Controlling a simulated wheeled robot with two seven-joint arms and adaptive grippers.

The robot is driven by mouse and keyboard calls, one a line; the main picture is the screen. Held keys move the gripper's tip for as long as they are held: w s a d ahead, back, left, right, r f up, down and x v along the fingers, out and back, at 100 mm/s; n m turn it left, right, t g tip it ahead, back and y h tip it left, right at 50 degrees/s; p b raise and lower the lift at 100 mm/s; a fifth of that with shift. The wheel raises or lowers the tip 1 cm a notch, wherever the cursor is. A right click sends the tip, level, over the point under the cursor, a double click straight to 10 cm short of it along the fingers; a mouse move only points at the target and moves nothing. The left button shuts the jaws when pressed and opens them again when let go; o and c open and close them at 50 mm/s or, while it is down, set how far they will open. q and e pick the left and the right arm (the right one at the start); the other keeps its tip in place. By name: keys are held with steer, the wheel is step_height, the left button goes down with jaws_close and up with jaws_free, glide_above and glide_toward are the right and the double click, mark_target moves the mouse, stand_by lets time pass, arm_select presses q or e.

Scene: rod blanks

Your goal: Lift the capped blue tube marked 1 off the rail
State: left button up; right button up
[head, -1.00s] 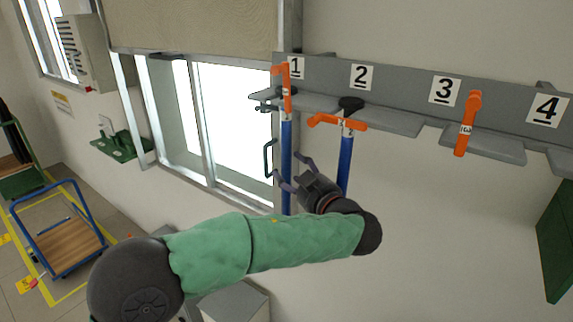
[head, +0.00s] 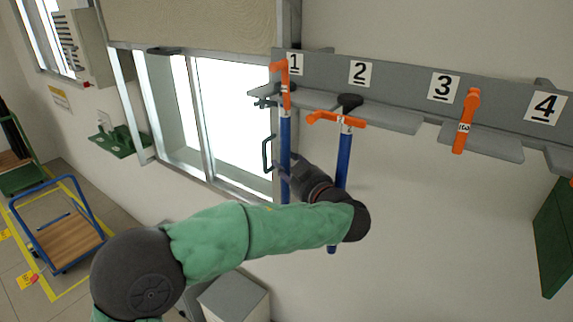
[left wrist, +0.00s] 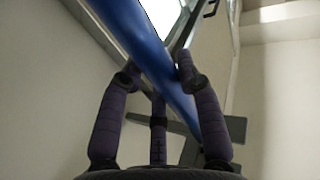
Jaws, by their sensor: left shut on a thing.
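The blue tube marked 1 (head: 285,140), with an orange cap (head: 280,85), hangs upright at slot 1 of the grey rail (head: 400,117), under the number 1 sign. My left gripper (head: 285,173) is shut on the tube's blue body, well below the cap. In the left wrist view the blue tube (left wrist: 150,45) runs slantwise between the fingers of my gripper (left wrist: 158,78). The tube's lower part is hidden behind my arm. My right gripper is not in view.
A second blue tube (head: 344,160) with an orange top hangs at slot 2, close beside my left wrist. An orange piece (head: 466,122) hangs at slot 3. A window (head: 232,115) is behind on the left. A blue cart (head: 65,235) stands on the floor, far left.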

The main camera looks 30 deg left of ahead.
mark_target(287, 141)
arm_select(q)
steer(key=shift+r, duration=0.1)
steer(key=shift+s+r, duration=0.1)
steer(key=shift+r, duration=0.05)
steer(key=shift+r+b, duration=0.35)
steer(key=shift+r, duration=0.05)
steer(key=r, duration=0.4)
steer(key=r+b, duration=0.1)
steer(key=shift+s+r, duration=0.35)
steer(key=shift+r, duration=0.05)
jaws_close()
steer(key=s+a+b, duration=0.1)
steer(key=s+b, duration=0.2)
steer(key=s, duration=1.6)
steer(key=shift+a+b, duration=0.3)
steer(key=shift+b, duration=0.1)
steer(key=shift+f, duration=0.1)
